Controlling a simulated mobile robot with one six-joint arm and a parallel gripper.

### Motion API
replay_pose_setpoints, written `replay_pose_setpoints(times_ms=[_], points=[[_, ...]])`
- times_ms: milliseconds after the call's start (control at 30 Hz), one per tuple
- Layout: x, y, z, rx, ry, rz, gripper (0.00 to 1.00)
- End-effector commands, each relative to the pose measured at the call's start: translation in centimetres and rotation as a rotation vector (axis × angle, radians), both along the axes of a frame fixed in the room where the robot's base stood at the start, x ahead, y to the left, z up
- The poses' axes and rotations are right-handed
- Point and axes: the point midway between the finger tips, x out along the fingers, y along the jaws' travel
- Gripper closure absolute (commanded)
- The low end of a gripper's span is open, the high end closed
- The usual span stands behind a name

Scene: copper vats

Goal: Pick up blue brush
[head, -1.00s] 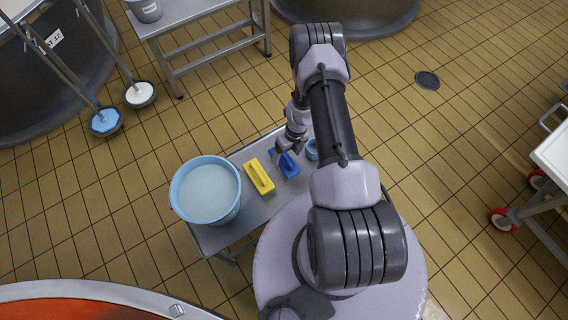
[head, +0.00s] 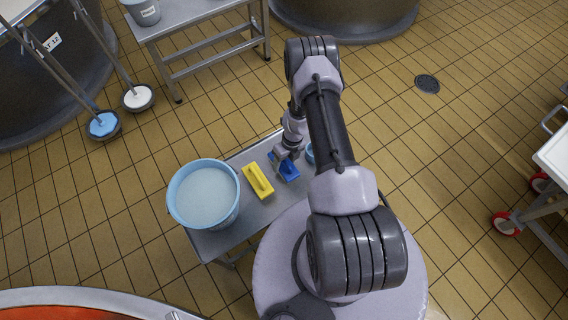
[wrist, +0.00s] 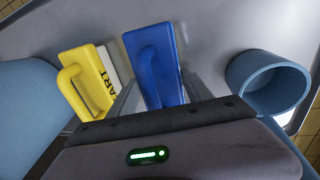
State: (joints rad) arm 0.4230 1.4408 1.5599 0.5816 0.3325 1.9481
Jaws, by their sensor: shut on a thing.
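The blue brush (head: 288,170) lies on the metal table between a yellow brush and a small blue cup. My gripper (head: 284,157) is down at the blue brush, with the wrist partly covering it in the head view. In the wrist view the blue brush (wrist: 155,62) sits between the two fingers of my gripper (wrist: 152,92), which are shut on it. The lower part of the brush is hidden behind the gripper body. I cannot tell whether it is clear of the table top.
The yellow brush (head: 257,181) lies close on the left, with its handle toward the gripper. The small blue cup (wrist: 270,84) stands close on the right. A blue bucket of pale liquid (head: 205,194) fills the left end of the grey table (head: 240,222).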

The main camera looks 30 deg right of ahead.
Motion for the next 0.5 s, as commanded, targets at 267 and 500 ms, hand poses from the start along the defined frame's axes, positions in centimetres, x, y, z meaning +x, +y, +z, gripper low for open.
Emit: replay_pose_setpoints(times_ms=[267, 500], points=[[0.1, 0.0, 3.6, 0.000, -0.001, 0.000, 0.92], [-3.9, -0.1, 4.0, 0.003, 0.000, -0.005, 0.92]])
